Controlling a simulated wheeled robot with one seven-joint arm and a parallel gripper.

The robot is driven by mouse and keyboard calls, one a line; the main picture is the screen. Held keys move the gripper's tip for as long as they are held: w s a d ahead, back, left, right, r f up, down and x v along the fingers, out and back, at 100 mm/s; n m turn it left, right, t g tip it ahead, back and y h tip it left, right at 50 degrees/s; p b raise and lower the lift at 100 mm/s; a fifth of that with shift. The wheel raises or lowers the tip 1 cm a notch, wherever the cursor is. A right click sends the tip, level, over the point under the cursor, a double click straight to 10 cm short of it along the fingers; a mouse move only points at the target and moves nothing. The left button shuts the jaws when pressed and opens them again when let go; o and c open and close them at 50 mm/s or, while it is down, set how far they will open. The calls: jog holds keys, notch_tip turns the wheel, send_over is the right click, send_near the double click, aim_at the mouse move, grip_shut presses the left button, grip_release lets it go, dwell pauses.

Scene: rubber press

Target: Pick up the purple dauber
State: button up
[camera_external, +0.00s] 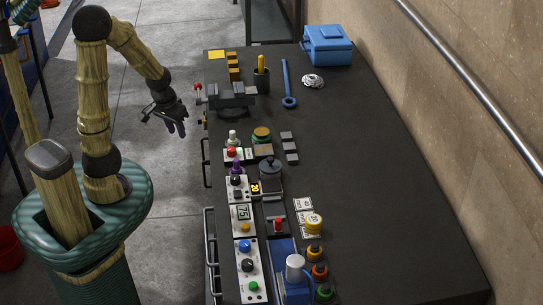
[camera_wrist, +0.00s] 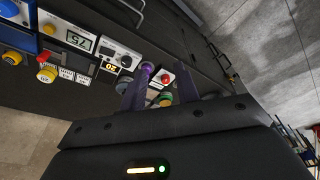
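The purple dauber (camera_external: 236,165) is a small upright piece with a purple top. It stands among the small devices near the left edge of the dark bench, between the panel with a red button and the panel with a black knob. In the wrist view the purple dauber (camera_wrist: 147,67) shows just beyond the tip of the left finger, which may hide its lower part. My gripper (camera_external: 166,124) is open and empty, off the bench's left side and well apart from the dauber. Its two spread fingers (camera_wrist: 163,88) also show in the wrist view.
A vise (camera_external: 232,97) is clamped at the bench's left edge, near my gripper. A red-button panel (camera_external: 234,154), a black-lidded pot (camera_external: 270,172) and a 75 display (camera_external: 243,213) crowd around the dauber. A blue box (camera_external: 327,45) stands at the back. The bench's right side is clear.

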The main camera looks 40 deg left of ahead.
notch_tip(320, 180, down, 19)
jog(key=a+n+h, duration=0.3)
jog(key=n+h, duration=0.1)
jog(key=n, duration=0.8)
jog(key=w+d+n+t+h, duration=0.1)
jog(key=w+n+t+h, duration=0.1)
jog(key=n, duration=0.6)
jog(key=w+d+r+n+t+h, duration=0.1)
jog(key=w+n+t, duration=0.3)
jog(key=n+t, duration=0.3)
jog(key=shift+w+d+r+n+h, duration=0.2)
jog(key=shift+w+r+n+h, duration=0.15)
jog(key=shift+n, duration=0.55)
jog(key=shift+f, duration=0.1)
